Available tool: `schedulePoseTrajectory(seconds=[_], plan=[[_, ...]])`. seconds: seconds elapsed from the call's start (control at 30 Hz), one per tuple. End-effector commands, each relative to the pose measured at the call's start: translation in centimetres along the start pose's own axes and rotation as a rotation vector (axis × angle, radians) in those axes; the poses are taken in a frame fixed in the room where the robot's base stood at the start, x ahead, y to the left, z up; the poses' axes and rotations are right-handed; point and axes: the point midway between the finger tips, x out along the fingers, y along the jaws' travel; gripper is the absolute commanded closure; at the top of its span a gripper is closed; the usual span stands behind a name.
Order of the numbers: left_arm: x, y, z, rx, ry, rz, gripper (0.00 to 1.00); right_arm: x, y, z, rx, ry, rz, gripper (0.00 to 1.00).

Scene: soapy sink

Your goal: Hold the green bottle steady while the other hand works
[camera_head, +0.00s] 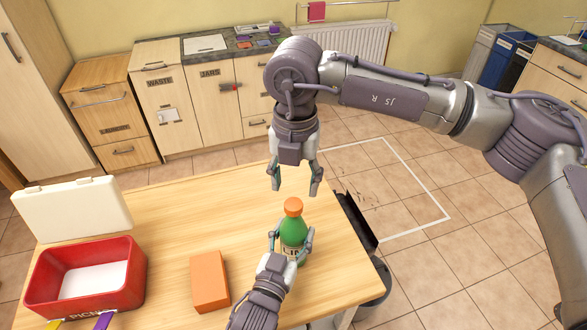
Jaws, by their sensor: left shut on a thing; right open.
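The green bottle (292,232) with an orange cap (293,206) stands upright on the wooden table near its right edge. My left gripper (291,236) is shut on the bottle's body, with one finger on each side. The lower part of the bottle and its label are partly hidden by the gripper. My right gripper (295,191) is open and empty, pointing down, above and just behind the orange cap. It looks apart from the cap.
On the wooden table (185,225), an orange block (209,282) lies left of the bottle. A red box (36,284) with a white lid (72,209) stands at the left. A dark bin (357,222) is beside the table's right edge. The table's middle is clear.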

Motion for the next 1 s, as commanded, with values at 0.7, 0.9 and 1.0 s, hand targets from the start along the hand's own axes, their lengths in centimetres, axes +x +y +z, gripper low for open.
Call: schedulePoseTrajectory(seconds=[0.7,0.9,1.0], plan=[[0.0,0.0,0.0,0.000,0.001,0.000,1.00,-1.1,0.2,0.0,-1.811,0.000,-0.001,0.43],[0.0,0.0,0.0,0.000,0.001,0.000,1.00,-1.4,0.2,0.0,-2.316,0.001,-0.001,0.43],[0.0,0.0,0.0,0.000,0.001,0.000,1.00,-1.5,0.2,-0.1,-2.569,0.002,-0.001,0.43]])
